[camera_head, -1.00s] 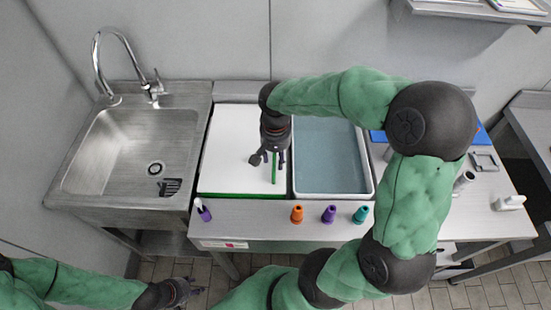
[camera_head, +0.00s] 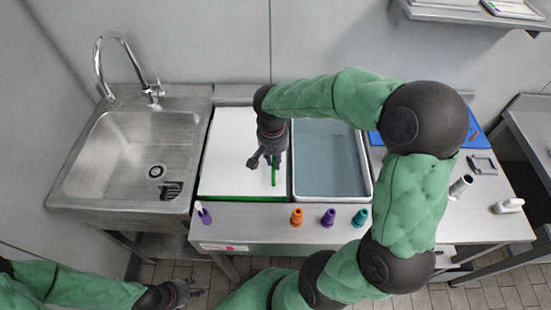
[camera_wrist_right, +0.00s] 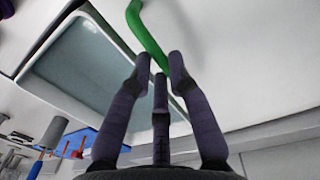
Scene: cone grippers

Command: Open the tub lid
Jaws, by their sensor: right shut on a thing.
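The white lid (camera_head: 228,150) lies flat over the left tub in the head view, with a green strip along its front edge. Its green handle (camera_head: 274,176) stands near the lid's right side and shows as a green bar (camera_wrist_right: 146,36) in the right wrist view. My right gripper (camera_head: 266,162) is over the lid, shut on the green handle; its dark fingers (camera_wrist_right: 162,68) close around the bar's end in the wrist view. My left gripper (camera_head: 180,292) is low at the left, away from the lid; its finger opening is unclear.
An open blue-grey tub (camera_head: 369,185) adjoins the lid on the right. A metal sink (camera_head: 130,150) is on the left. Several small coloured cones, including an orange one (camera_head: 296,217), stand along the front ledge. A blue board (camera_head: 376,138) lies partly behind my right arm.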

